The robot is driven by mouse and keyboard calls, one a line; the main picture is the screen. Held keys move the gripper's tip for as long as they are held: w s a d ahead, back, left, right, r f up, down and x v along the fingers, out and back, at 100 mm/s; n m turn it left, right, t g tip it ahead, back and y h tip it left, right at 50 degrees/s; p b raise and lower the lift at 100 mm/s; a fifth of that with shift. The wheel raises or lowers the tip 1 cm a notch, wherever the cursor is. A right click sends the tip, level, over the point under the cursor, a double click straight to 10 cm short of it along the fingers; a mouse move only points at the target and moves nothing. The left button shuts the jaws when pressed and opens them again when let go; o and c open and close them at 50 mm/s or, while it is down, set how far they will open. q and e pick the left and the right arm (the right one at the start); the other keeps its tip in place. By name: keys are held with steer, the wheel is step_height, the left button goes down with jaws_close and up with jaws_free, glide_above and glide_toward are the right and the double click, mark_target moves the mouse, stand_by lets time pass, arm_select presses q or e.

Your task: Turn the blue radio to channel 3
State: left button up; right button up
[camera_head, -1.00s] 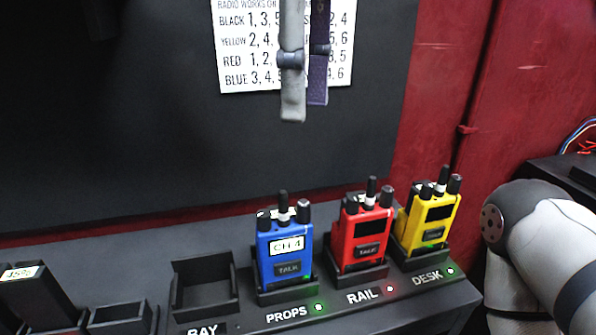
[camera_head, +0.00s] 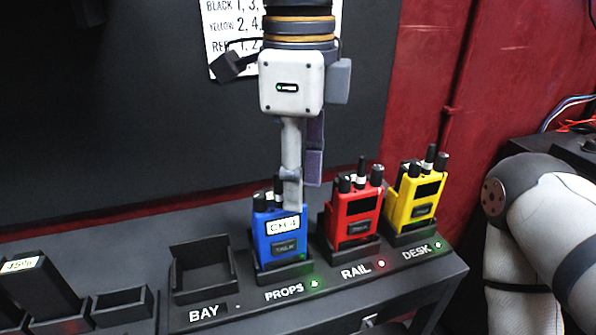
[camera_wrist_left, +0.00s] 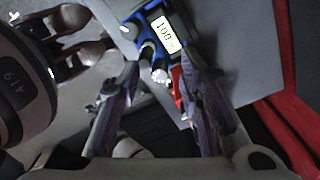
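A red radio (camera_head: 352,214) in RAIL and a yellow radio (camera_head: 415,203) in DESK stand close to the right. The BAY cradle (camera_head: 203,268) is empty. A channel chart (camera_head: 221,40) on the wall is partly hidden by my left arm.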

arm_select(q)
jaws_close()
steer(key=n, duration=0.4)
steer(key=shift+n, duration=0.3)
jaws_free()
step_height(320, 180, up, 12)
steer(key=shift+w, duration=0.15)
